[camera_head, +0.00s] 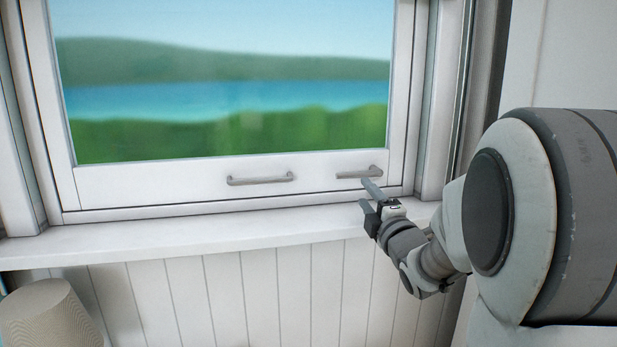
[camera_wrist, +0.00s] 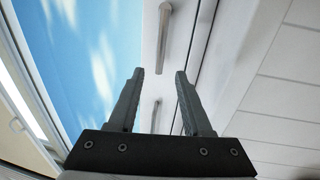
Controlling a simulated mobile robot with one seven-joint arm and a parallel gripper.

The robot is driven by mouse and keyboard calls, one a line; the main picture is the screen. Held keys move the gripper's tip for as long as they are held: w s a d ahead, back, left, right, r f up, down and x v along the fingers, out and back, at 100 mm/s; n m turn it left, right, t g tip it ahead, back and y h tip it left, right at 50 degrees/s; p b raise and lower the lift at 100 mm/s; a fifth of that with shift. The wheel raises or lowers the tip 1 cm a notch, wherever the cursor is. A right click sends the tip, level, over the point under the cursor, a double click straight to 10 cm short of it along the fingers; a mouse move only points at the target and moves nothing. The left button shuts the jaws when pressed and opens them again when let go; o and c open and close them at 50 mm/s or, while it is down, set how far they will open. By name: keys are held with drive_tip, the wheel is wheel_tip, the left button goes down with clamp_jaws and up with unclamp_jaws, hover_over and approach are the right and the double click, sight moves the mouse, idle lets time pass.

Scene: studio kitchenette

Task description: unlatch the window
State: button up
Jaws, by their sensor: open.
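The window (camera_head: 240,172) is a white framed sash, and it looks closed. A grey lever handle (camera_head: 360,172), which looks like the latch, lies roughly horizontal at the right of its bottom rail. A longer grey bar handle (camera_head: 261,179) is left of it. My gripper (camera_head: 363,193) is open and empty, just below the lever in the head view; I cannot tell if they touch. In the wrist view the lever (camera_wrist: 163,40) is ahead of my fingertips (camera_wrist: 158,74), not between them. The bar handle (camera_wrist: 155,115) shows smaller, beyond the gap between the fingers.
A white sill (camera_head: 190,245) juts out below the window, under my gripper. White panelling (camera_head: 230,295) is below it. A beige ribbed object (camera_head: 48,312) stands at the lower left. A white wall or cabinet side (camera_head: 575,55) is at the right. The sill looks clear.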

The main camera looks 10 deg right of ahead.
sight(352, 177)
drive_tip(key=w, duration=0.3)
drive_tip(key=w+r, duration=0.1)
drive_tip(key=w, duration=0.6)
drive_tip(key=shift+w+r+b, duration=0.2)
drive_tip(key=shift+r+b, duration=0.05)
drive_tip(key=shift+b, duration=0.05)
clamp_jaws()
idle(1.0)
